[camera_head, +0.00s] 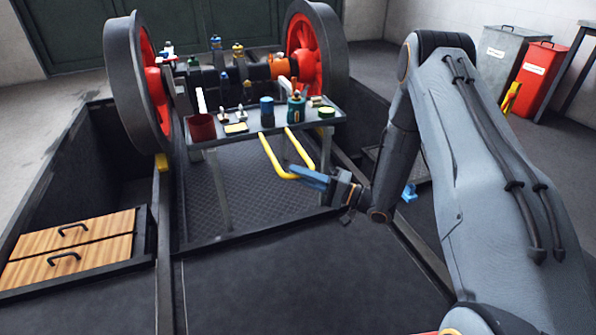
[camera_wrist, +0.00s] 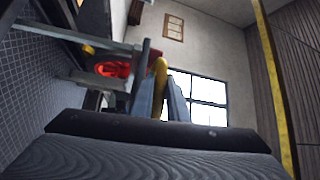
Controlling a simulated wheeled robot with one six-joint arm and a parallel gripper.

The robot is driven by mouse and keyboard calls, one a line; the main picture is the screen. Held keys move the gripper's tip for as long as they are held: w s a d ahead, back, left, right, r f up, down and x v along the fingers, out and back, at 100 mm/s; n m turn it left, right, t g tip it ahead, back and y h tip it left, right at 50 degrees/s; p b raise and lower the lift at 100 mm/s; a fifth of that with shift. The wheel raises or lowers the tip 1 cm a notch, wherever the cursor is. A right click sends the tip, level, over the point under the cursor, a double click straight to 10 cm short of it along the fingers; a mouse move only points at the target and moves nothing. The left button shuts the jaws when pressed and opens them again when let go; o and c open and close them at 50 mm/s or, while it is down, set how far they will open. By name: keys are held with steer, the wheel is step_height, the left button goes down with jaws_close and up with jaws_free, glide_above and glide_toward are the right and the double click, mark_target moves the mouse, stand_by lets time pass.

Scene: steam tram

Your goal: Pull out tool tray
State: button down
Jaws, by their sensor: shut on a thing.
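The tool tray (camera_head: 262,134) is a grey shelf carrying several small items, in the middle of the head view in front of the wheel set. A yellow U-shaped handle (camera_head: 268,156) reaches out from its front edge and down toward me. My gripper (camera_head: 300,174) has its blue fingers at the outer bar of this handle. In the wrist view the yellow handle (camera_wrist: 158,82) passes between the two fingers (camera_wrist: 160,98), which are shut on it. The fingers hide part of the bar.
Wooden drawers (camera_head: 70,250) lie at the lower left. The dark floor (camera_head: 290,285) before the tray is clear.

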steer(key=shift+r, duration=0.15)
steer(key=c, duration=1.7)
jaws_free()
steer(key=shift+c, duration=0.2)
steer(key=p+v, duration=0.1)
steer(key=v, duration=0.7)
steer(key=shift+p, duration=0.3)
steer(key=shift+a, duration=0.1)
